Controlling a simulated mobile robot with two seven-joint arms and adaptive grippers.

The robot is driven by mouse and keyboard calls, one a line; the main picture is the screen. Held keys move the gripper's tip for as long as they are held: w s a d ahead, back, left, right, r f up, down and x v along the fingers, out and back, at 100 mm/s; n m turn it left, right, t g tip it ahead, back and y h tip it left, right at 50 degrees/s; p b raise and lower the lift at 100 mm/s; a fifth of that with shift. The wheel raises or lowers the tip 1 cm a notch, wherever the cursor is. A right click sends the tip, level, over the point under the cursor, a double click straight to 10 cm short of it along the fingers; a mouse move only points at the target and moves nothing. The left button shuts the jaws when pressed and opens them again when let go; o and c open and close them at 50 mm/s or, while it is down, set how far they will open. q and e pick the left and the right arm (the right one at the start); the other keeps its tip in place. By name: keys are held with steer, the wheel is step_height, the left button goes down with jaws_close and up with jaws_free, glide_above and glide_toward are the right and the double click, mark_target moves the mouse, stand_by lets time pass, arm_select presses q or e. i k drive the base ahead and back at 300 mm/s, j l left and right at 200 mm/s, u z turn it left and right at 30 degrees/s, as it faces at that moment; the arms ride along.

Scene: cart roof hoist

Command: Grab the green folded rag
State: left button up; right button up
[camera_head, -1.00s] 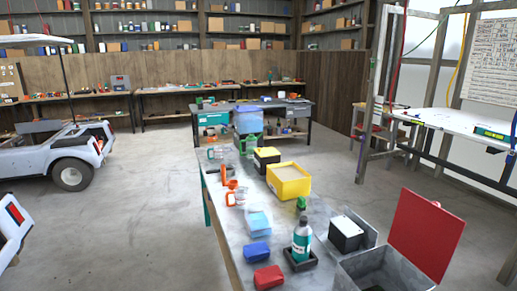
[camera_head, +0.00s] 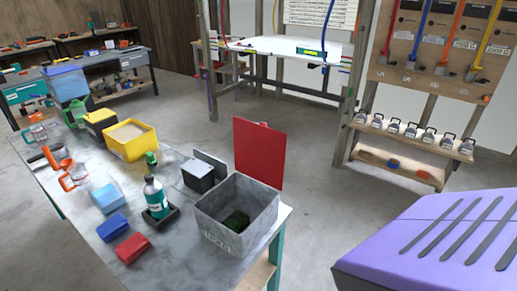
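A dark green folded-looking thing (camera_head: 237,221) lies at the bottom of an open grey bin (camera_head: 222,238) at the near right end of the workbench. It is in shadow, and I cannot tell for sure that it is a rag. The bin has lettering on its front that is too small to read surely. A red lid or panel (camera_head: 260,152) stands upright at its back. A blue folded block (camera_head: 112,227) and a red one (camera_head: 132,248) lie on the bench to the left. Neither of my grippers shows.
A teal-labelled bottle (camera_head: 156,197) stands in a black tray left of the bin. A black box (camera_head: 198,177), a yellow box (camera_head: 130,139) and orange-handled items fill the bench further back. A purple striped surface (camera_head: 440,245) is at lower right. Floor between it and the bench is clear.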

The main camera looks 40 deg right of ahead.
mark_target(238, 221)
steer(key=i+l+u, duration=0.2)
steer(key=l+u, duration=0.25)
steer(key=l, duration=1.2)
steer(key=k+l+u, duration=0.1)
steer(key=l+u, duration=0.4)
steer(key=l, duration=1.1)
steer(key=k+l+u, duration=0.1)
steer(key=k+l, duration=0.25)
